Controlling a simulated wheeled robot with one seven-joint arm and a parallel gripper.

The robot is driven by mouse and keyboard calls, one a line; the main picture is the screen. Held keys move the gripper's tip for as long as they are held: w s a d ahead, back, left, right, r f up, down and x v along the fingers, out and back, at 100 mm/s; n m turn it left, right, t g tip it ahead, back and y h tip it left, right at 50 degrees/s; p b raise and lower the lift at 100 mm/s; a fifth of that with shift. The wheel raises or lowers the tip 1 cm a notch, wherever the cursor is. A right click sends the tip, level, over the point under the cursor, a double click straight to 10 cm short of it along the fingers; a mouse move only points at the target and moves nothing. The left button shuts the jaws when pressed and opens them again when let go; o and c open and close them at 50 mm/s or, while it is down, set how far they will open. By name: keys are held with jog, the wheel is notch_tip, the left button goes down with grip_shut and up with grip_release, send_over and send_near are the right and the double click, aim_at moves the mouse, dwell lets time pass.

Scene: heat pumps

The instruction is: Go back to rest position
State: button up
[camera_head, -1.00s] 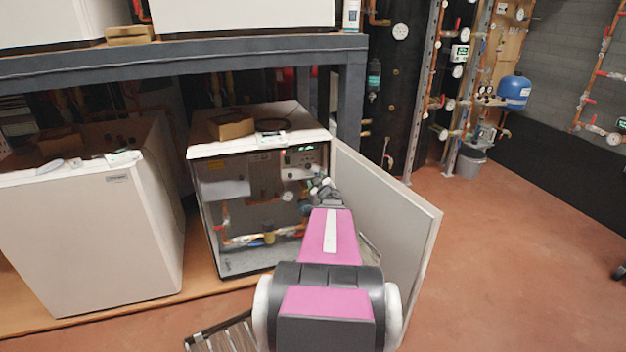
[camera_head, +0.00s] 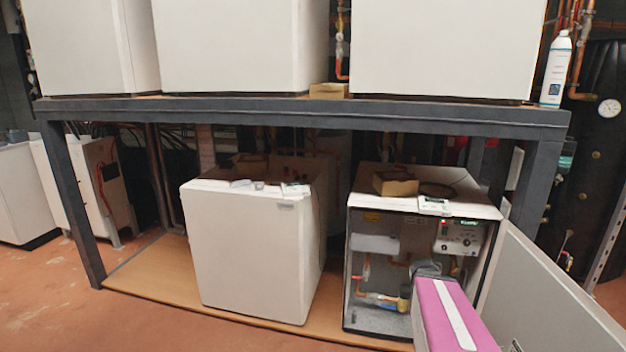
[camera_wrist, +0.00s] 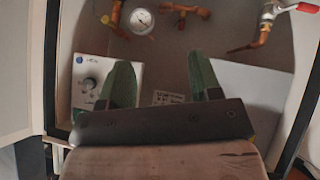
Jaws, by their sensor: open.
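The open heat pump (camera_head: 377,232) stands on the low wooden shelf, its inside and control panel (camera_head: 460,238) showing. Its door (camera_head: 545,290) is swung open to the right. My pink arm crosses the lower right in front of the opening and hides my gripper in the head view. In the wrist view my gripper (camera_wrist: 162,82) is open, with two green fingers apart and nothing between them. Beyond the fingers are the cabinet's inside, a panel with a knob (camera_wrist: 88,84), a gauge (camera_wrist: 141,21) and copper pipes. Whether the fingertips touch anything is unclear.
A closed white heat pump (camera_head: 250,255) stands left of the open one. A dark steel frame (camera_head: 300,108) carries more white units above. A small box (camera_head: 395,184) lies on top of the open unit. Clear floor (camera_head: 60,305) is at lower left.

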jog(key=s+a+g+y, duration=0.1)
jog(key=s+a+g, duration=0.1)
jog(key=s+a, duration=0.2)
jog(key=s+a+g+y, duration=0.2)
jog(key=s+a, duration=0.3)
jog(key=a, duration=0.6)
jog(key=s+a+f+g+y, duration=0.1)
jog(key=s+a+g, duration=0.3)
jog(key=a, duration=0.3)
jog(key=shift+s+a+n, duration=0.15)
jog(key=shift+a+n, duration=0.1)
jog(key=shift+n, duration=0.15)
